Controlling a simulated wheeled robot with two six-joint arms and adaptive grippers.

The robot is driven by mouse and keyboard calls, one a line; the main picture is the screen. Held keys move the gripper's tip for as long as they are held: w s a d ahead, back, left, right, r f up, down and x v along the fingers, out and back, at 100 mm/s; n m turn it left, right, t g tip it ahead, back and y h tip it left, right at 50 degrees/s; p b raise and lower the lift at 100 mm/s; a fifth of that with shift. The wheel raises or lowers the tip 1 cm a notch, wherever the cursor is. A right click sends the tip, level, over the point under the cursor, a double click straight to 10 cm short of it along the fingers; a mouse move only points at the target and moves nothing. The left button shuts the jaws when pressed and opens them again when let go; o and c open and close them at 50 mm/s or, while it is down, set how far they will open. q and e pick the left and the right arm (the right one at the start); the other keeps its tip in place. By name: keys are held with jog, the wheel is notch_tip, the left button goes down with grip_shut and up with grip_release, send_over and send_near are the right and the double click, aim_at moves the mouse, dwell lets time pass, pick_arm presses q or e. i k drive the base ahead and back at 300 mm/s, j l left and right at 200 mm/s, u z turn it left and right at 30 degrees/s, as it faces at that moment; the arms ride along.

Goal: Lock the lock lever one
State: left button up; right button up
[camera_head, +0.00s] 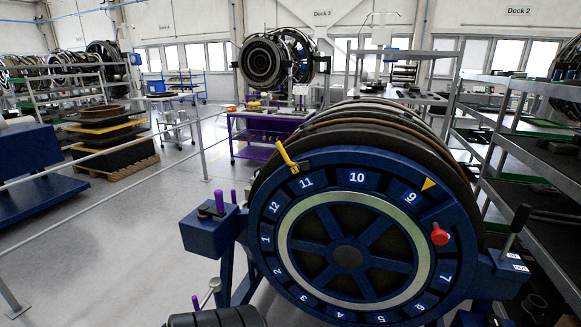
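A large dark-blue wheel (347,256) with numbered segments stands upright at the front of a turbofan stand. A blue block at its left carries a small lever with purple handles (217,202), pointing up. A black-handled lever (516,226) rises tilted at the right side of the stand. A yellow lever (286,156) sticks up at the wheel's upper left rim, by number 11. I cannot tell which of these is lock lever one, and no label for it shows.
A red knob (440,234) and a yellow triangle (428,184) sit near number 9. Metal shelves (510,150) stand close at the right. The grey floor (120,235) at the left is open, crossed by a railing.

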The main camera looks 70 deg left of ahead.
aim_at(296, 167)
jog(key=u, duration=2.05)
jog(key=i+l, duration=0.1)
jog(key=l, duration=0.2)
jog(key=i+l, duration=0.1)
jog(key=l, duration=0.15)
jog(key=i+l+z, duration=0.1)
jog(key=l, duration=0.2)
